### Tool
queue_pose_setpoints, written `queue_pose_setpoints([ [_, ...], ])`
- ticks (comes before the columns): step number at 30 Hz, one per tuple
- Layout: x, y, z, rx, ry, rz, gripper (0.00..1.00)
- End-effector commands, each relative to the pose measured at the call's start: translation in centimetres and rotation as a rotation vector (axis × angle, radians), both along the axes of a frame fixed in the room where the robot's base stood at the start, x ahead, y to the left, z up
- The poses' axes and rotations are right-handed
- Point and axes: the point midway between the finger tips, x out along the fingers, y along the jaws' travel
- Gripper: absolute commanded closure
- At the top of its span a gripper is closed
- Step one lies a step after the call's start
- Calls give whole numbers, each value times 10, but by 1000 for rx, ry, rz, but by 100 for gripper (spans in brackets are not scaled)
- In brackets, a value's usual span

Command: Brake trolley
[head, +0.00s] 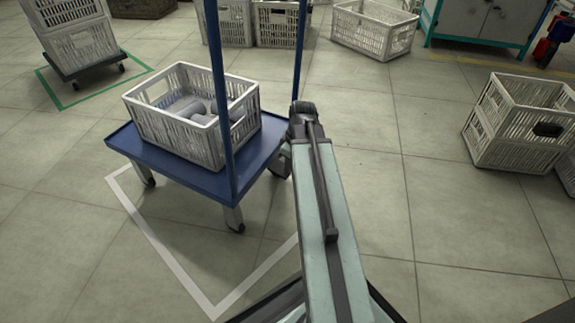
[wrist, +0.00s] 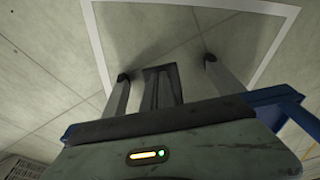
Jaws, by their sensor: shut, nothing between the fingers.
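The blue trolley (head: 200,185) stands left of my arm in the head view, with tall blue posts, grey legs and dark wheels. A pale slatted crate (head: 185,140) holding several grey cylinders sits on its deck. In the wrist view, part of the blue trolley (wrist: 288,102) shows at the right, with two grey legs ending in dark wheels. My gripper (wrist: 162,80) is shut and empty, seen between these legs; I cannot tell if it touches the trolley. In the head view my arm hides the fingertips. No brake lever can be made out.
A white floor outline (head: 165,248) lies partly under and in front of the trolley. A pale crate (head: 515,125) stands at the right, and another crate (head: 372,28) at the back. A teal-framed cabinet (head: 480,20) is behind.

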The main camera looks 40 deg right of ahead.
Motion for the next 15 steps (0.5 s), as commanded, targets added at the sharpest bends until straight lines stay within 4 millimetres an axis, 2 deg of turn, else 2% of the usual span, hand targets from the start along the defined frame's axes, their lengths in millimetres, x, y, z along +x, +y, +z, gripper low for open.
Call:
queue_pose_setpoints([
  [4, 0, -1, -7, 0, 0, 0, 100],
  [15, -1, -1, -7, 0, 0, 0, 100],
])
